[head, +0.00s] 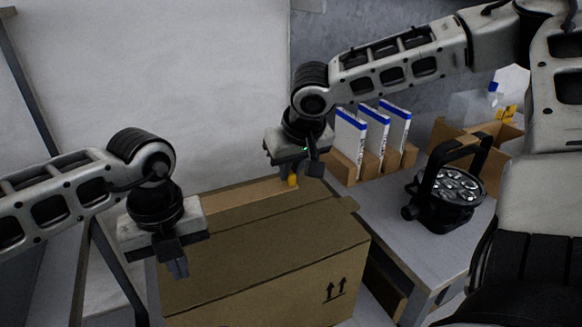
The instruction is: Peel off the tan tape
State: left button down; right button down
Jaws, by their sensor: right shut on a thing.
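A closed brown cardboard box (270,275) stands in the middle, with printed up arrows on its front. My left gripper (178,266) points down in front of the box's left part. Its fingers overlap in this view, so their gap is hidden.
A grey table (425,255) to the right carries a black par can light (450,195), several white-and-blue packs (372,135) in cardboard holders, and an open cardboard box (505,128). A pale wall (150,70) rises behind. Dark metal posts stand at the left.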

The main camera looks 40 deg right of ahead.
pick_arm(q)
jog(key=shift+r, duration=2.05)
jog(key=shift+f, duration=0.1)
